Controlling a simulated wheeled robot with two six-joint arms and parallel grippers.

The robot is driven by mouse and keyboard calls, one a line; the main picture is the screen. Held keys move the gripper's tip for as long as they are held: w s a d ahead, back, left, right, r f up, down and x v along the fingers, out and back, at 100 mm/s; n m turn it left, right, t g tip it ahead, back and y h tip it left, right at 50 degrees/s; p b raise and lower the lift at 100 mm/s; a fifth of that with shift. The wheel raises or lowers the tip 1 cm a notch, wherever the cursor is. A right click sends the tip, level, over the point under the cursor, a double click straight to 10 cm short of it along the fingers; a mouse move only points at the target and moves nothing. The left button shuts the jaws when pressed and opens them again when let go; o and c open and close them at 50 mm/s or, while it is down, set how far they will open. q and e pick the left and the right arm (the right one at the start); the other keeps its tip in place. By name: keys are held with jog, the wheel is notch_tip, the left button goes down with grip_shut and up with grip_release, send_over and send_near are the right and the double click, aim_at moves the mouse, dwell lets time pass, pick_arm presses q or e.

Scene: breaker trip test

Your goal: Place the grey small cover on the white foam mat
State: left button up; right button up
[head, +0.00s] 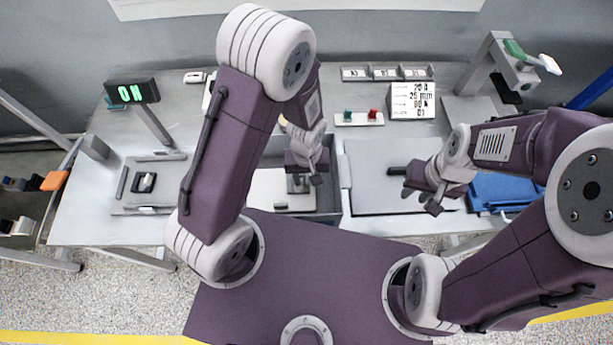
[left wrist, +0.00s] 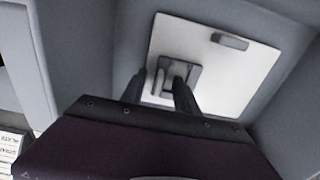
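The white foam mat (left wrist: 215,75) lies on the floor of a grey bin, below my left gripper; in the head view part of the mat (head: 265,190) shows. A small grey square piece, seemingly the grey small cover (left wrist: 192,72), is at my left fingertips over the mat, with a light upright part beside it. Whether it touches the mat is unclear. My left gripper (left wrist: 161,88) has its fingers apart, with no clear grip on the piece; it also shows in the head view (head: 305,180). My right gripper (head: 422,198) is open above a large grey plate.
A small grey bar (left wrist: 230,41) sits on the mat near its edge. The large grey plate (head: 375,195) has a dark handle (head: 397,171). The display (head: 132,91) reads ON. Bin walls surround the left gripper.

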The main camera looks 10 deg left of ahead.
aim_at(307, 177)
pick_arm(q)
jog(key=shift+r, duration=0.15)
jog(key=shift+r, duration=0.3)
notch_tip(307, 177, up, 12)
jog(key=f+p, duration=0.1)
jog(key=p, duration=0.1)
jog(key=s+a+r+m+t, duration=0.1)
jog(key=s+a+r+m, duration=0.1)
jog(key=a, duration=0.6)
jog(key=shift+s+a+m, duration=0.35)
jog(key=shift+s+m, duration=0.05)
jog(key=shift+s, duration=0.35)
